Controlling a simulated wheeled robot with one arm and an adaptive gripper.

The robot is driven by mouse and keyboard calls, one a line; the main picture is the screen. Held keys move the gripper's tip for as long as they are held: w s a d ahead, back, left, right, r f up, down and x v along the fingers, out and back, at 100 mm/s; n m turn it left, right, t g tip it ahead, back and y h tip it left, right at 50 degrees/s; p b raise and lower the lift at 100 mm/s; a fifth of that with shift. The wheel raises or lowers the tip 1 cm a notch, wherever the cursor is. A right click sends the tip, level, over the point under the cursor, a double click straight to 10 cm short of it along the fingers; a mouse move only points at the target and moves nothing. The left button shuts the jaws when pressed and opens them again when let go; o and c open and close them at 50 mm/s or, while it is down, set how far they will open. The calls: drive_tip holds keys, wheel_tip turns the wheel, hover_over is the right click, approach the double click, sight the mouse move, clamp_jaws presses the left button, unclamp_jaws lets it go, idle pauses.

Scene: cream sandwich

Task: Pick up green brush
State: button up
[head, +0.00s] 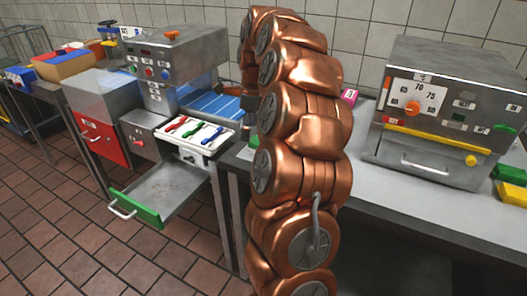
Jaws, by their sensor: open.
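The green brush (194,131) lies between a red brush (177,124) and a blue brush (213,137). All three lie in a shallow white tray (165,134) left of centre in the head view, in front of a metal machine. My copper arm rises through the middle of the view, to the right of the tray. My gripper cannot be made out; the arm hides that area. Nothing is seen touching the green brush.
Below the tray, an open metal drawer with a green front (138,208) juts out over the tiled floor. A tall metal machine (178,55) stands behind the tray. A boxy machine with a dial (445,110) stands on the right-hand counter (400,215). A blue surface (215,106) lies behind the tray.

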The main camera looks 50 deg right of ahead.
drive_tip(key=d+m, duration=0.1)
drive_tip(key=d, duration=0.1)
drive_tip(key=d+f+m, duration=0.1)
drive_tip(key=d, duration=0.1)
drive_tip(key=d+f+m, duration=0.1)
drive_tip(key=d+m, duration=0.1)
drive_tip(key=shift+s+d, duration=0.25)
drive_tip(key=shift+d, duration=0.1)
drive_tip(key=shift+w+a+f+p, duration=0.15)
drive_tip(key=shift+f+p, duration=0.2)
drive_tip(key=shift+f, duration=1.45)
drive_tip(key=shift+w+f+p, duration=0.15)
drive_tip(key=shift+f+p, duration=0.15)
drive_tip(key=shift+f, duration=1.7)
drive_tip(key=shift+f+b, duration=0.25)
drive_tip(key=shift+b, duration=0.15)
drive_tip(key=c, duration=1.3)
drive_tip(key=shift+o, duration=0.2)
drive_tip(key=shift+r, duration=0.15)
